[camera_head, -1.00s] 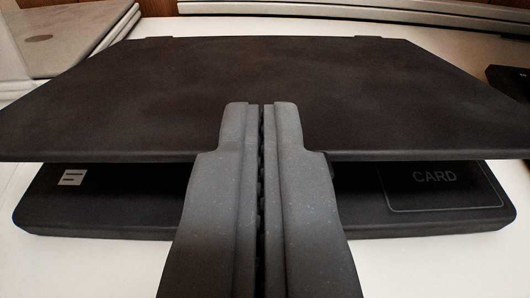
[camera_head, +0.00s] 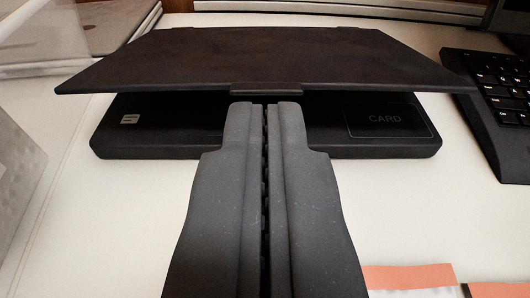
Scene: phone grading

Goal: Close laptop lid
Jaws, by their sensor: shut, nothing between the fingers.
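The black laptop stands on the white table ahead of me. Its lid (camera_head: 265,62) is tilted low over the base, with a dark gap between the lid's front edge and the base (camera_head: 200,148). The base carries a pale label at the left and a square marked CARD at the right. My gripper (camera_head: 268,106) is shut and empty, in front of the laptop, its tips just below the lid's front edge in the picture. I cannot tell whether the tips touch the laptop. The keyboard of the laptop is hidden under the lid.
A black keyboard (camera_head: 503,100) lies to the right. A silver device (camera_head: 118,28) lies at the back left, beside clear and grey panels. Orange-edged papers (camera_head: 410,276) lie at the front right. The white table (camera_head: 420,205) is bare between the laptop and the papers.

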